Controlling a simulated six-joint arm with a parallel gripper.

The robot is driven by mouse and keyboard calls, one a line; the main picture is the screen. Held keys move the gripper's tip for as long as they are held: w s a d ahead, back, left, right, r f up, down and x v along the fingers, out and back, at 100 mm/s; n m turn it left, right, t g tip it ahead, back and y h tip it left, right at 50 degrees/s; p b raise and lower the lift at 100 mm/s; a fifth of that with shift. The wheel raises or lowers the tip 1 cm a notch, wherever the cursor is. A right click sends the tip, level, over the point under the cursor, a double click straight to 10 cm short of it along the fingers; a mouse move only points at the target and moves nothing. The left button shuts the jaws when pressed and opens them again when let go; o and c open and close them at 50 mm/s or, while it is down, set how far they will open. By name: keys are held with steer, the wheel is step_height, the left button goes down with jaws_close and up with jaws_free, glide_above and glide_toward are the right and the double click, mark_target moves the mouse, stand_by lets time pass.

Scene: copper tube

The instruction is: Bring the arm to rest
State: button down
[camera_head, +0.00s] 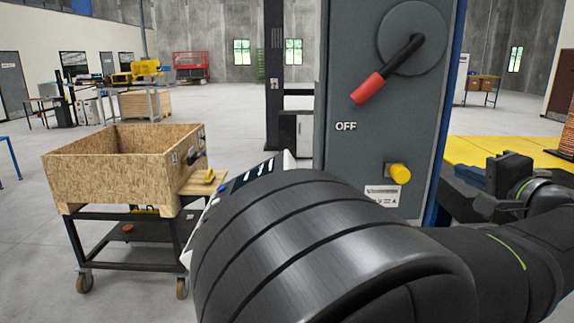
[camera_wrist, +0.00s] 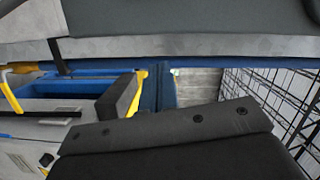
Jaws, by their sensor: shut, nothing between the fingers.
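My arm fills the lower middle of the head view as a large black ribbed link and runs off to the right. My gripper (camera_head: 497,190) is at its far end, low at the right, in front of a yellow surface. It is shut and empty. In the wrist view, a dark plate with screws, part of my gripper (camera_wrist: 185,135), fills the bottom. The fingertips are not clear in either view. No thing is seen held.
A grey switch box (camera_head: 350,160) with a red-tipped lever, an OFF label and a yellow knob stands close behind my arm. A wooden crate (camera_head: 110,180) on a wheeled cart is at left. A yellow surface (camera_head: 500,150) lies right. Wire mesh (camera_wrist: 285,100) shows in the wrist view.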

steer(key=f+v, duration=0.1)
steer(key=v, duration=0.8)
steer(key=w+d+f+g+h, duration=0.2)
steer(key=f, duration=0.5)
steer(key=w+d+f+g+h, duration=0.2)
steer(key=w+f+g+h, duration=0.1)
steer(key=f, duration=0.5)
steer(key=shift+w+d+f, duration=0.15)
steer(key=shift+w+d, duration=0.05)
